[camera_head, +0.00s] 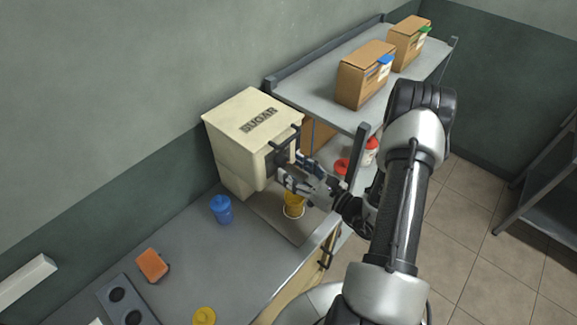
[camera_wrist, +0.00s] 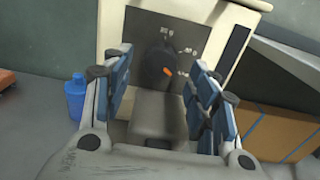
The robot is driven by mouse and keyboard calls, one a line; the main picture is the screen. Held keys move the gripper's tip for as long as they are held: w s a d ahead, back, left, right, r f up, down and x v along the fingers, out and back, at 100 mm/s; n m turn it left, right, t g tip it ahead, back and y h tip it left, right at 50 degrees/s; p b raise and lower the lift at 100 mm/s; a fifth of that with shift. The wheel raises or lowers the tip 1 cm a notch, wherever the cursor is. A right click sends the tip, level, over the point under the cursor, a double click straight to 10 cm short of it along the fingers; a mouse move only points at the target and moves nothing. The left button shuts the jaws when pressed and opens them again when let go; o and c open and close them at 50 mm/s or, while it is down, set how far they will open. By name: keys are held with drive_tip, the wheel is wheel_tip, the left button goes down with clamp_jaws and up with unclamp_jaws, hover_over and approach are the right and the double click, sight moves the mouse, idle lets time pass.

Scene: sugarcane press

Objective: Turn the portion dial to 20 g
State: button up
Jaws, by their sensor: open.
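The cream sugar dispenser (camera_head: 235,133) stands on the counter against the wall, and its front fills the middle of the wrist view (camera_wrist: 112,30). Its dark round portion dial (camera_wrist: 153,65) sits on a dark front panel, with an orange mark (camera_wrist: 168,71) on the dial's right side. Small white labels run above and to the right of the dial, too blurred to read surely. My gripper (camera_wrist: 163,60) is open, with its blue-padded fingers on either side of the dial. I cannot tell whether they touch it. In the head view my gripper (camera_head: 292,172) hides the dial.
A yellow cup (camera_head: 293,203) stands below my gripper. A metal shelf (camera_head: 315,88) with cardboard boxes (camera_head: 362,78) is close on the right. The counter's middle is clear.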

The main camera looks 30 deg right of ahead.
drive_tip(key=shift+x, duration=1.25)
drive_tip(key=shift+c, duration=0.4)
drive_tip(key=c, duration=1)
